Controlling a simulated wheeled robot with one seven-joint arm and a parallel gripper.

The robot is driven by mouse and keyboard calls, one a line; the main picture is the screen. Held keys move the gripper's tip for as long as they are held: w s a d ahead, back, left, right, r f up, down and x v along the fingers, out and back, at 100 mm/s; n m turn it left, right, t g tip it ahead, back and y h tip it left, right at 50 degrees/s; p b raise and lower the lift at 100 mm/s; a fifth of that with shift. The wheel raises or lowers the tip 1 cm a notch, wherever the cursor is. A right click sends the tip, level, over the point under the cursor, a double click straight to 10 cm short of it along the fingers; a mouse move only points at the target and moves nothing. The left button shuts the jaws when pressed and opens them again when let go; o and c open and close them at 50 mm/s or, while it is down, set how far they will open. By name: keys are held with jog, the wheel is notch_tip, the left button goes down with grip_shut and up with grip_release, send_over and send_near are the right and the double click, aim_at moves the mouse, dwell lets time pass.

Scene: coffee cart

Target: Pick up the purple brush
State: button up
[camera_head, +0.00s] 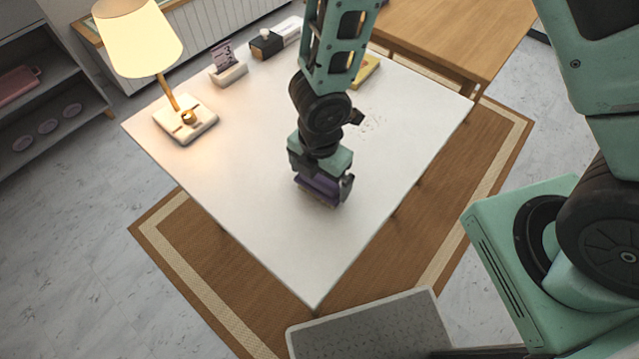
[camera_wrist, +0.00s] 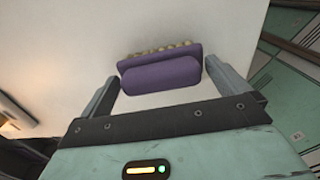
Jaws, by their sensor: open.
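The purple brush (camera_head: 319,189) is on the white table (camera_head: 255,215), right at my gripper (camera_head: 322,197). In the wrist view the purple brush (camera_wrist: 160,73) lies across the space between my two fingertips (camera_wrist: 162,78), with a row of tan bristles along its far edge. The fingers are open, one at each end of the brush. In the head view my gripper hides part of the brush.
A lit lamp (camera_head: 187,122) stands at the table's left corner. A card holder (camera_head: 229,74), a dark-and-white box (camera_head: 266,44) and a yellow object (camera_head: 366,70) are along the back. Small crumbs (camera_head: 373,122) lie right of my arm. The table's front is clear.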

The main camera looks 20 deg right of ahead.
aim_at(319, 176)
jog(key=c, duration=0.9)
notch_tip(319, 176, up, 10)
jog(key=p, duration=0.3)
jog(key=shift+o, duration=0.7)
jog(key=shift+d, duration=0.1)
